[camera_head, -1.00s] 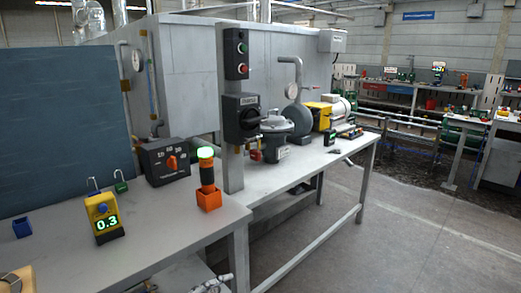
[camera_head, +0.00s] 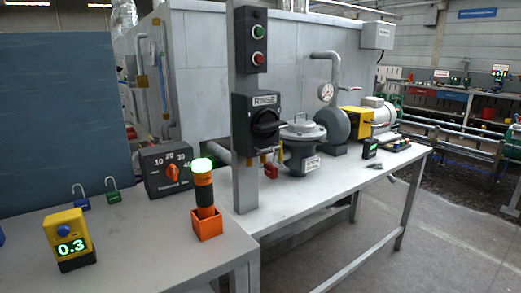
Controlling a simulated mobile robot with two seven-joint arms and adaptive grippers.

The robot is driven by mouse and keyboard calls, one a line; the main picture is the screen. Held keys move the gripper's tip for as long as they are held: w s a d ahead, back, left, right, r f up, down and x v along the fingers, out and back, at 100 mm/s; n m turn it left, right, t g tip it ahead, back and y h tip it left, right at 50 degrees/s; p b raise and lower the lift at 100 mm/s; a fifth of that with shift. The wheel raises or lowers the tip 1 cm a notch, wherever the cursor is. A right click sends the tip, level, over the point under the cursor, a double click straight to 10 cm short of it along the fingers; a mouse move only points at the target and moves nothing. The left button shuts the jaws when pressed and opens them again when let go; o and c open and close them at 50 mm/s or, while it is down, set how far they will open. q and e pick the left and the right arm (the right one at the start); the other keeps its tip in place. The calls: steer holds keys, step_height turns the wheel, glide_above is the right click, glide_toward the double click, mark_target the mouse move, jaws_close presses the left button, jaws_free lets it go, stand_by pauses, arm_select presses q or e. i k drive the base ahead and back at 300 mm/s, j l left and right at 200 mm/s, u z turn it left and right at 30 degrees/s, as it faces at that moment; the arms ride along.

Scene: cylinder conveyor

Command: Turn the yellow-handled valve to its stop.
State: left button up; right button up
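No yellow-handled valve can be made out for certain. Small yellow upright parts (camera_head: 281,151) show beside the grey regulator-like body (camera_head: 302,148) on the right-hand bench, too small to tell what they are. A black rotary switch labelled RINSE (camera_head: 257,122) is mounted on the grey post (camera_head: 245,180), below a box with a green and a red button (camera_head: 251,40). Neither of my grippers is in view.
The left bench (camera_head: 140,235) holds a yellow 0.3 meter (camera_head: 70,241), a dial box (camera_head: 166,168), padlocks (camera_head: 112,190) and a green-lit torch (camera_head: 203,185) in an orange holder. A motor (camera_head: 378,111) stands farther right. The floor (camera_head: 440,240) at right is open.

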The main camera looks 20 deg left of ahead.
mark_target(281, 167)
steer(key=i+l+u, duration=0.75)
steer(key=i+l, duration=0.15)
steer(key=l, duration=0.2)
steer(key=i+l, duration=0.15)
steer(key=l, duration=0.15)
steer(key=i+l, duration=0.2)
steer(key=l, duration=0.15)
